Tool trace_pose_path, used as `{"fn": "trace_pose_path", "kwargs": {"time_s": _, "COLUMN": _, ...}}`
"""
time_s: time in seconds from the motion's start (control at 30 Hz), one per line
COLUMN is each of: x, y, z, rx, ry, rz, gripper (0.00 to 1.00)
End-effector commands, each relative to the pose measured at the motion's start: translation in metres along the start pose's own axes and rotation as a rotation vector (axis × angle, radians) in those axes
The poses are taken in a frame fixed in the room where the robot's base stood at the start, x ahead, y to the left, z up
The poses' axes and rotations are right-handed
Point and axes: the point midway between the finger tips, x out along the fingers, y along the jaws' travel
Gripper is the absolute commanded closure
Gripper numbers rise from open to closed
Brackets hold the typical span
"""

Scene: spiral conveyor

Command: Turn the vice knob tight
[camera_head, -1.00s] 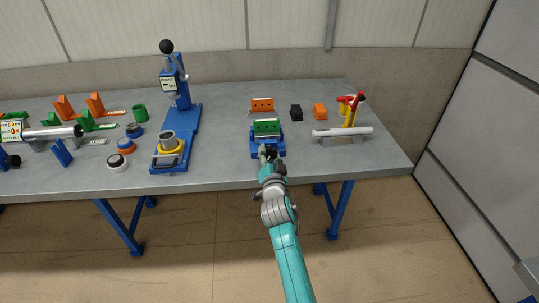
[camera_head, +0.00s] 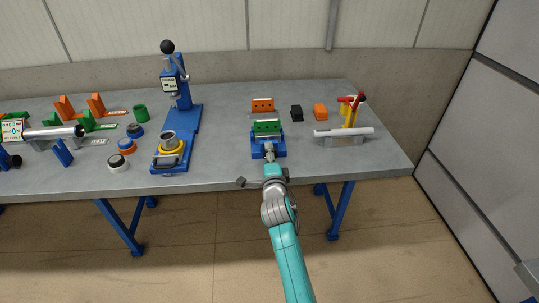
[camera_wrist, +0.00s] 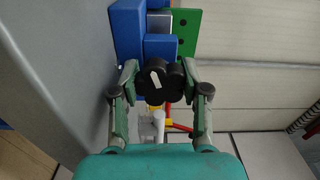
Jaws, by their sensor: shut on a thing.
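The vice (camera_head: 281,148) is blue and stands near the front edge of the bench, with a green block (camera_head: 267,127) at its jaws. In the wrist view, the vice (camera_wrist: 128,32) and the green block (camera_wrist: 187,35) are at the top. The black lobed knob (camera_wrist: 172,84) faces the wrist camera and bears a slanted white mark. My gripper (camera_wrist: 160,80) has one finger on each side of the knob and is shut on it. In the head view, my gripper (camera_head: 269,156) is at the vice's front; the knob is hidden there.
A blue press (camera_head: 187,132) stands left of the vice. An orange block (camera_head: 262,104) is behind it. Black (camera_head: 296,113) and orange (camera_head: 320,112) blocks and a red-and-yellow clamp (camera_head: 352,112) are to the right. Bench (camera_head: 220,140) is clear between press and vice.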

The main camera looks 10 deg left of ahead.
Motion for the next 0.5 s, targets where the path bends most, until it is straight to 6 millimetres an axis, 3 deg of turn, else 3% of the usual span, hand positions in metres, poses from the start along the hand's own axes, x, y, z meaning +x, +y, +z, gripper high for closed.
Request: {"fn": "trace_pose_path", "kwargs": {"time_s": 0.5, "x": -0.0005, "y": 0.0021, "z": 0.0003, "rx": 0.155, "ry": 0.0, "rz": 0.005, "gripper": 0.89}}
